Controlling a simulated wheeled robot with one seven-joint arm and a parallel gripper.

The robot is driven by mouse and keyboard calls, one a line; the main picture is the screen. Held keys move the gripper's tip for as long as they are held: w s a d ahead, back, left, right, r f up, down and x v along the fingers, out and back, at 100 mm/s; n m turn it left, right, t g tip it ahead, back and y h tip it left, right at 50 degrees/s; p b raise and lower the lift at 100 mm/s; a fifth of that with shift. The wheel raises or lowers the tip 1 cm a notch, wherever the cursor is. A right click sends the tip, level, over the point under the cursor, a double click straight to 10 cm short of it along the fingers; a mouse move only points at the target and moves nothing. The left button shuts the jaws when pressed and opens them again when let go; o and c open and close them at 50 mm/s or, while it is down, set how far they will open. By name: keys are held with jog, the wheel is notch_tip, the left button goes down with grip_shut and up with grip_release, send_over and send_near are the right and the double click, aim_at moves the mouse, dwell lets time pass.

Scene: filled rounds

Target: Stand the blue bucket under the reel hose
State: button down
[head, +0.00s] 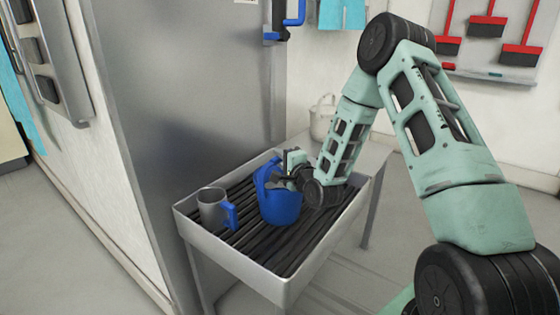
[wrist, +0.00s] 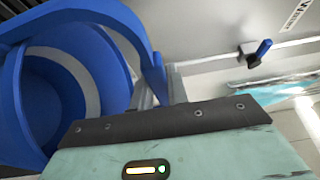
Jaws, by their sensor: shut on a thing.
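The blue bucket (head: 281,206) is upright over the dark slatted top of a grey stand (head: 235,260); I cannot tell whether it touches the slats. My gripper (head: 288,180) is at the bucket's upper edge, shut on its raised handle. In the wrist view the bucket (wrist: 45,95) fills the left side, its opening partly showing, and its handle runs down between the fingers of my gripper (wrist: 158,88). No reel hose is clearly recognisable in either view.
A tall grey panel (head: 190,90) rises behind the stand, with a blue-handled fitting (head: 290,18). A pale bucket (head: 322,118) is behind. Red brushes (head: 487,25) hang at right. Floor at right is clear.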

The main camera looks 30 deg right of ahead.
jog(key=shift+f, duration=0.2)
jog(key=c, duration=1.4)
grip_release()
jog(key=shift+o, duration=0.2)
jog(key=shift+r, duration=0.1)
